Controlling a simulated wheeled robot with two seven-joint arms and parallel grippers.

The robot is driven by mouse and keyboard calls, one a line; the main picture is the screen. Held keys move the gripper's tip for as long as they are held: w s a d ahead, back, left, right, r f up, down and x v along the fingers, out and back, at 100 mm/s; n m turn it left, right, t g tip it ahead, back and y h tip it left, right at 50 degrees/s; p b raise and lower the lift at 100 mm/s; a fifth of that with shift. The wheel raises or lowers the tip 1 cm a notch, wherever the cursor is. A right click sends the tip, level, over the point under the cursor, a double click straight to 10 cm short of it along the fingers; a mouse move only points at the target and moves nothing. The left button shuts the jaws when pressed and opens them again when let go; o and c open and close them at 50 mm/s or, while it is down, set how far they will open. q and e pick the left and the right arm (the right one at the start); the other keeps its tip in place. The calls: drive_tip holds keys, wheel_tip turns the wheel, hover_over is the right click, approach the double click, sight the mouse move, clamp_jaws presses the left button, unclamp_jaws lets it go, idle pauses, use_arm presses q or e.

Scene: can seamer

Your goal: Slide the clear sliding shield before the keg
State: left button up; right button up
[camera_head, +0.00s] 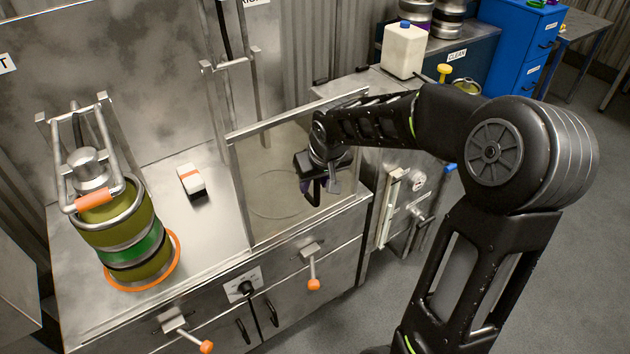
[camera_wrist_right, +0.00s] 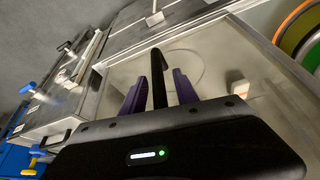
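The keg (camera_head: 126,243), olive with a green band, stands at the left of the steel bench inside an orange ring. The clear sliding shield (camera_head: 237,195) is a metal-framed see-through panel standing at the bench's front, right of the keg and apart from it. My right gripper (camera_head: 318,190) is at the shield's right part. In the right wrist view, its two purple fingers (camera_wrist_right: 160,90) are spread, with a dark upright bar (camera_wrist_right: 158,72), seemingly the shield's handle, between them; a gap shows on each side. My left gripper is not in view.
A white block with an orange stripe (camera_head: 191,180) lies on the bench behind the shield's line. Orange-tipped levers (camera_head: 313,284) stick out from the bench front. A white jug (camera_head: 404,50) stands at the back right. The front between keg and shield is open.

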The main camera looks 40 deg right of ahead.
drive_tip(key=shift+c, duration=0.4)
clamp_jaws()
idle(0.9)
